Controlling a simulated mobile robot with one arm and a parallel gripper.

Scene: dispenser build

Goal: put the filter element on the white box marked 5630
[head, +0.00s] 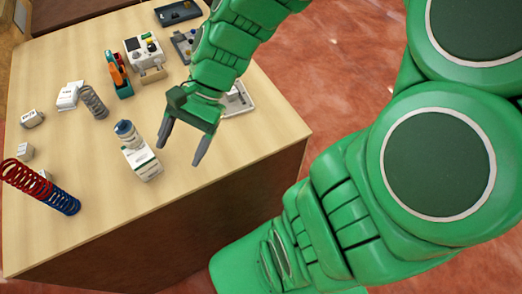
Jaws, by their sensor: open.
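A short blue-grey cylinder (127,132), which looks like the filter element, is at the top end of a white box (142,163) with a green stripe near the table's front. It appears to rest on the box, but I cannot tell for sure. The box's marking is too small to read. Another white box (68,95) lies farther back at the left, its print also unreadable. My gripper (181,149) is open and empty, to the right of the cylinder and the striped box, with its fingers apart from both.
A grey coil (94,102) stands beside the back white box. Red (25,178) and blue (63,201) coils are at the left front. A teal holder (120,80), a white device (144,49) and a white tray (240,101) are farther back. Bare wooden tabletop (85,225) lies in front.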

